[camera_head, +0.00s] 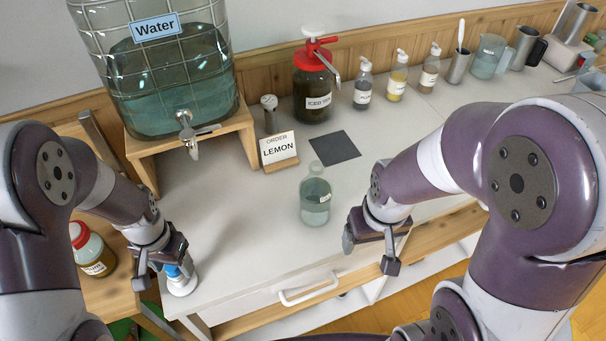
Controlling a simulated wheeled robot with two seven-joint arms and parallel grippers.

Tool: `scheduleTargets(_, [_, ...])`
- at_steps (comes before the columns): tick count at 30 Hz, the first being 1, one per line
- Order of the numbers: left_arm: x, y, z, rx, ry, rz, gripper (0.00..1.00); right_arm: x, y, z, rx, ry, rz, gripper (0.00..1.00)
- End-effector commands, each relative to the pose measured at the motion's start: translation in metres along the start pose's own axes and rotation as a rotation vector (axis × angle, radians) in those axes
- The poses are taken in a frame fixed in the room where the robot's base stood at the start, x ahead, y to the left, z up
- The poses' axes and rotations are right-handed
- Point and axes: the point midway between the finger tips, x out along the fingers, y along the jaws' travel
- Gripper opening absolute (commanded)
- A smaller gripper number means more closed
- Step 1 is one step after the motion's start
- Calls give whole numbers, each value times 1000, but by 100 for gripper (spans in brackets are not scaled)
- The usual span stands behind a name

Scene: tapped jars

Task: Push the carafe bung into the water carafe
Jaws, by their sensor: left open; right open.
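My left gripper is open, right over or beside this piece. My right gripper (369,252) is open and empty near the front edge, right of and nearer than the carafe.
A large water tank (165,85) with a tap (188,130) stands on a wooden stand at back left. Behind the carafe are a "LEMON" order card (279,150), a dark mat (335,147) and a red-topped jar (313,90). Bottles line the back. Counter around the carafe is clear.

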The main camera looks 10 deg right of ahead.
Motion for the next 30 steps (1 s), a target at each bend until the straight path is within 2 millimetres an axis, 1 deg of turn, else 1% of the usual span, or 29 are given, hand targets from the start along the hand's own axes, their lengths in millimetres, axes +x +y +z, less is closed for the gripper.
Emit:
scheduleTargets(12, [-1, 0, 0, 0, 0, 0, 62, -1, 0, 0, 0, 0, 0, 79])
scheduleTargets(18, [-2, 1, 0, 0, -1, 0, 62, -6, 0, -1, 0, 0, 0, 79])
scheduleTargets(25, [-1, 1, 0, 0, 0, 0, 62, -6, 0, -1, 0, 0, 0, 79])
scheduleTargets(30, [-2, 0, 0, -1, -1, 0, 62, -10, 0, -1, 0, 0, 0, 79])
